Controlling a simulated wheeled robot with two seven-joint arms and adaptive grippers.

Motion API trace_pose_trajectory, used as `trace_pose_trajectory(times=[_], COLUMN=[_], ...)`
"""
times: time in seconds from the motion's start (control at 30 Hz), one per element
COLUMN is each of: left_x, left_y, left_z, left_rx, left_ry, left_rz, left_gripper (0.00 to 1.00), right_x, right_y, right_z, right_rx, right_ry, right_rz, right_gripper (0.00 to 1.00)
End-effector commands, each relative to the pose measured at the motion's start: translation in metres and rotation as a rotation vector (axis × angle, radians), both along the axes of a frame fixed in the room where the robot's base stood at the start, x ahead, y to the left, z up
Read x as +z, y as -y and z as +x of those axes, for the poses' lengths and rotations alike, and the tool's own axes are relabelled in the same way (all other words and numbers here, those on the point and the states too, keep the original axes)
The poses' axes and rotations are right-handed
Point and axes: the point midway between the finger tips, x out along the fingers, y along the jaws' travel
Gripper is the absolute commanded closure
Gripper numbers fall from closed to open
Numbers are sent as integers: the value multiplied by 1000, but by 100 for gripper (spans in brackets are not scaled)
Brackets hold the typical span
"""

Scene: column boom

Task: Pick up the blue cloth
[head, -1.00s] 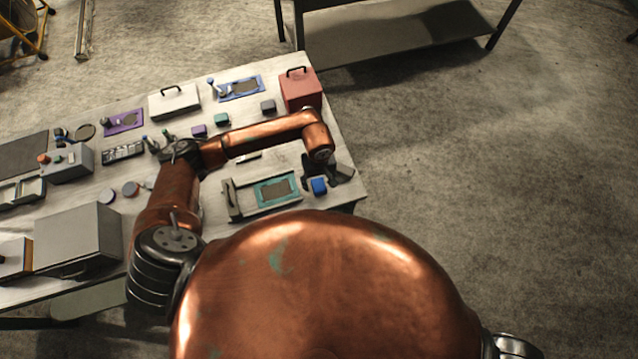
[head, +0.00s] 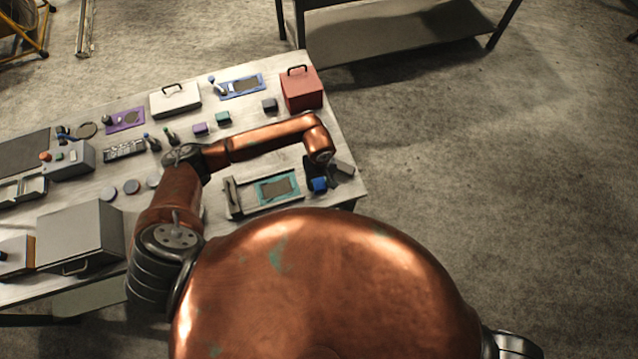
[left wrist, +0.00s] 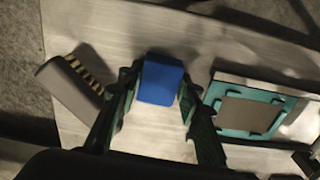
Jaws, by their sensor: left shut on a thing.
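The blue cloth is a small, folded, block-like blue piece (head: 319,185) near the right end of the workbench, right of the teal-framed panel. In the left wrist view the blue cloth (left wrist: 160,82) sits between the two dark green fingers. My left gripper (left wrist: 158,92) is shut on it, one finger against each side. In the head view my left gripper (head: 316,177) is partly hidden by my wrist and reaches down at the cloth. I cannot tell whether the cloth is clear of the bench top. My right gripper is out of view.
A teal-framed panel in a grey tray (head: 234,205) lies left of the cloth; the panel also shows in the left wrist view (left wrist: 246,108). A grey striped block (left wrist: 72,90) lies on the other side. A red box (head: 301,92) stands at the bench's back right corner.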

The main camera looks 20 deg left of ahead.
Motion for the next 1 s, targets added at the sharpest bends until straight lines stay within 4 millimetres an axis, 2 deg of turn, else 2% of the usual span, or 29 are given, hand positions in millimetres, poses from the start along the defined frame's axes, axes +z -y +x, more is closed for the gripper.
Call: trace_pose_trajectory(times=[0.1, 0.43, 0.57, 0.67, 0.9, 1.0], left_x=[0, 4, 15, 33, 89, 99], left_y=[0, 0, 0, 0, 4, 5], left_z=[0, 1, 2, 0, -49, -75], left_rx=[0, 0, -2, -4, -8, -7], left_ry=[0, 3, 4, 7, 5, 3], left_rz=[0, 1, 0, 0, -1, 1], left_gripper=[91, 91, 91, 91, 91, 91], right_x=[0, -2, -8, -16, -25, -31], right_y=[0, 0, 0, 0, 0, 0], right_z=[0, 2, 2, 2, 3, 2], right_rx=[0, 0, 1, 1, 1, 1], right_ry=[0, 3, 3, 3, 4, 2], right_rz=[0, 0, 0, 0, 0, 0], right_gripper=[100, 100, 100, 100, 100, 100])
